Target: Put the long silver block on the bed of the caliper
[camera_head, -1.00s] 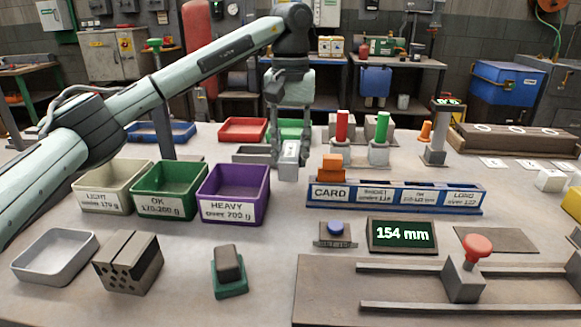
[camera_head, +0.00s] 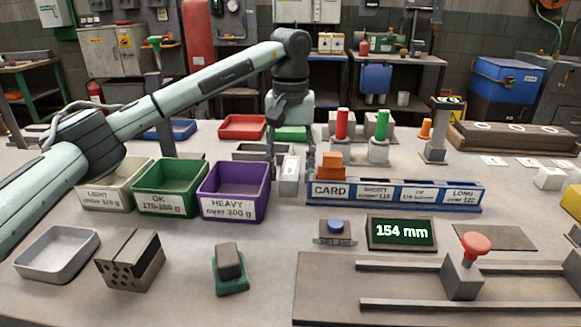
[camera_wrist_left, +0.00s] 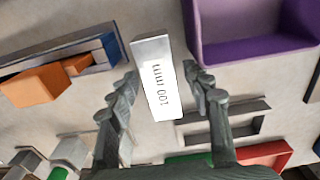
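The long silver block (camera_head: 289,178), with a white label, lies on the table between the purple bin and the blue card rack. In the left wrist view the block (camera_wrist_left: 156,82) shows a "100 mm" label. My left gripper (camera_head: 291,172) points down over it, open, one finger on each side. In the wrist view the fingers (camera_wrist_left: 161,78) look apart from the block, with a narrow gap on each side. The caliper (camera_head: 463,278), with rails and a red-knobbed slider, is at front right, its bed (camera_head: 325,290) bare at left. My right gripper is out of view.
The purple HEAVY bin (camera_head: 233,208) stands left of the block, and the blue rack (camera_head: 395,205) with an orange block (camera_head: 330,165) stands right. A grey open frame (camera_wrist_left: 225,125) lies close by. A display (camera_head: 402,232) reads 154 mm.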

